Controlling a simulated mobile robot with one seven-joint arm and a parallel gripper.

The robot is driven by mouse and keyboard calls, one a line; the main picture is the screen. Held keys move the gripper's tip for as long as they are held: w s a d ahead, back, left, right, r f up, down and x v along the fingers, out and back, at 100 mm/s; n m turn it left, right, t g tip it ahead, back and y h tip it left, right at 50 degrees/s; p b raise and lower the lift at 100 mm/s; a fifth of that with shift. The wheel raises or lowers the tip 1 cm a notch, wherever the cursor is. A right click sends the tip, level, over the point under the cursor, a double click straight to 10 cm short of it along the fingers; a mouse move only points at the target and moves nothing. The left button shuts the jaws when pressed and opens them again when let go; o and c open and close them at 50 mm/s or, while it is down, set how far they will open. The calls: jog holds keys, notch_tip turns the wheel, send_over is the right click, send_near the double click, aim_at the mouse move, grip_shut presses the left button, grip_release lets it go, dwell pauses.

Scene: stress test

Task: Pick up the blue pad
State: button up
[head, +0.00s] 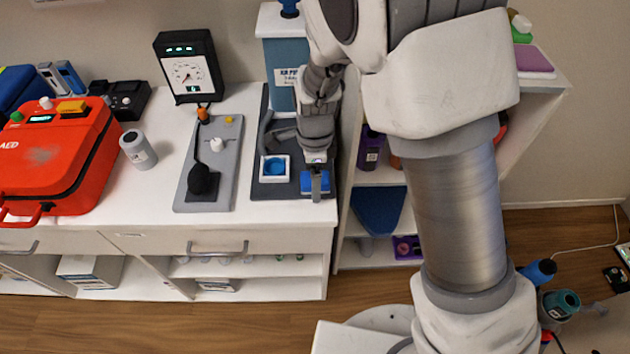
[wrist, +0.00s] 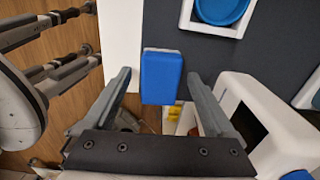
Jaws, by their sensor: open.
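The blue pad (head: 309,185) is a small blue block with a pale edge, at the front right of a dark grey mat on the white counter. In the wrist view the blue pad (wrist: 162,78) shows between my two fingers, near the mat's edge. My gripper (head: 317,172) is over the pad in the head view and partly covers it. In the wrist view my gripper (wrist: 160,90) is open, with one finger on each side of the pad and visible gaps between. I cannot tell the height of the fingertips relative to the pad.
A white square dish with a blue round inside (head: 275,168) sits just left of the pad. A grey board (head: 223,170) with a black bulb lies farther left. A red AED case (head: 60,150) and a grey bottle (head: 138,150) are beyond. The counter's front edge is close.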

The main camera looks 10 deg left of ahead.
jog(key=c, duration=1.4)
jog(key=shift+r, duration=0.65)
notch_tip(320, 180, up, 3)
jog(key=shift+r+p, duration=0.2)
jog(key=shift+p, duration=0.15)
jog(key=d+r, duration=0.2)
jog(key=d, duration=0.1)
jog(key=s+d+r, duration=0.1)
jog(key=d+r, duration=0.1)
jog(key=d, duration=0.2)
jog(key=s+d+r, duration=0.1)
jog(key=d+r, duration=0.1)
jog(key=d, duration=0.2)
jog(key=shift+s+d+r, duration=0.1)
jog(key=shift+s+d, duration=0.15)
